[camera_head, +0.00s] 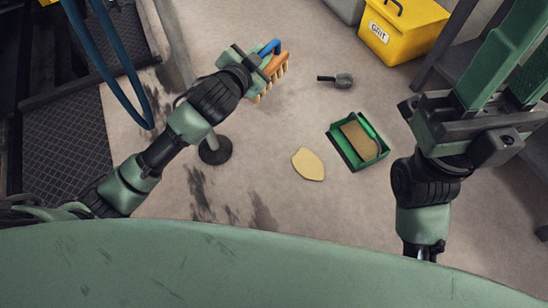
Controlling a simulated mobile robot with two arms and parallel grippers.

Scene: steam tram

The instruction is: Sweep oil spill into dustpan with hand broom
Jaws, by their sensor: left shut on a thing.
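The hand broom (274,66) has a blue handle, an orange-brown block and pale bristles. My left gripper (256,62) is shut on it and holds it at upper centre, apart from the tan patch. The green dustpan (380,157) lies on the floor right of centre, with tan material (359,138) inside it. A flat tan patch (308,164), which looks like the spill, lies on the floor just left of the dustpan, apart from it. My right gripper (505,75) is at the right, close to the camera. Its fingertips are not clearly shown.
A yellow bin marked GRIT (402,32) stands at upper right. A post with a round dark base (216,151) stands left of centre. Dark stains (200,194) mark the floor. Floor around the tan patch is clear.

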